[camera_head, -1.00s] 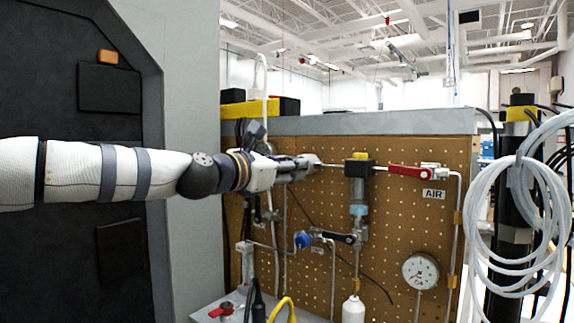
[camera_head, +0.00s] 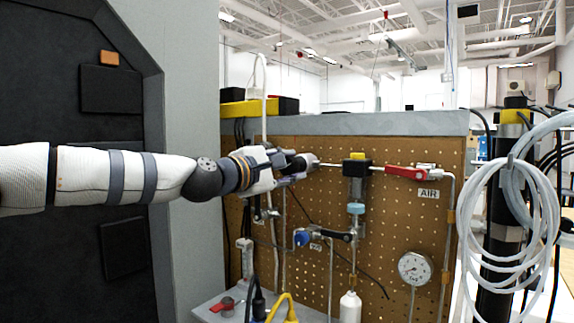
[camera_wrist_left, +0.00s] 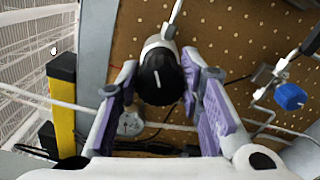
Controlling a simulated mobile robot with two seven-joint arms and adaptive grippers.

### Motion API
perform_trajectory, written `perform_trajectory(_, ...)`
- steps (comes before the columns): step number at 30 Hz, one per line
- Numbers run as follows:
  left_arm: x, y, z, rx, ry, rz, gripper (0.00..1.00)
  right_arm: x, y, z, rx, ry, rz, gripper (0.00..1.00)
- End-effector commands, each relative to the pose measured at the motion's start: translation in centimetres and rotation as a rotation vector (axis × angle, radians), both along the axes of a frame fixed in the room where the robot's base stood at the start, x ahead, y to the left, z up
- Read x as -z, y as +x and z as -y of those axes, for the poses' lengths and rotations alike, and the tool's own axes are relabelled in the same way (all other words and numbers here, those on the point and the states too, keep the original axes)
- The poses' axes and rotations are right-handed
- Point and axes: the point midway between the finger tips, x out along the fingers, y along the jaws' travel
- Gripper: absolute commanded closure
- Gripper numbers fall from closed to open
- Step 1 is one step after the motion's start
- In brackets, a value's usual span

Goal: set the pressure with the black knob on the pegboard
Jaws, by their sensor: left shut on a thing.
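The black knob (camera_wrist_left: 160,82), on a white rounded body, has a short white mark on its face and sits between the purple finger pads of my left gripper (camera_wrist_left: 166,92) in the left wrist view. The gripper is shut on it. In the head view my left gripper (camera_head: 303,165) is at the upper left of the brown pegboard (camera_head: 400,215), where its fingers largely hide the knob. My right gripper is out of view.
A pipe runs right from the knob to a yellow-black fitting (camera_head: 355,167) and a red lever (camera_head: 405,174) above the AIR label. A blue-handled valve (camera_head: 303,238) sits below the gripper. Coiled white tubing (camera_head: 510,230) hangs at right. A grey wall stands left of the board.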

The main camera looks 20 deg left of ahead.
Motion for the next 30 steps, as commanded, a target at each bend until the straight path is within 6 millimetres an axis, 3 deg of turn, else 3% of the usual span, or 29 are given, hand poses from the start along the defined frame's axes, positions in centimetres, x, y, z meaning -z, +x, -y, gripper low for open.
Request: perform_trajectory(30, 0.2, 0.0, -0.1, -0.003, 0.906, 0.331, 0.94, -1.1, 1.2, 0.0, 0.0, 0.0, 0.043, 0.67)
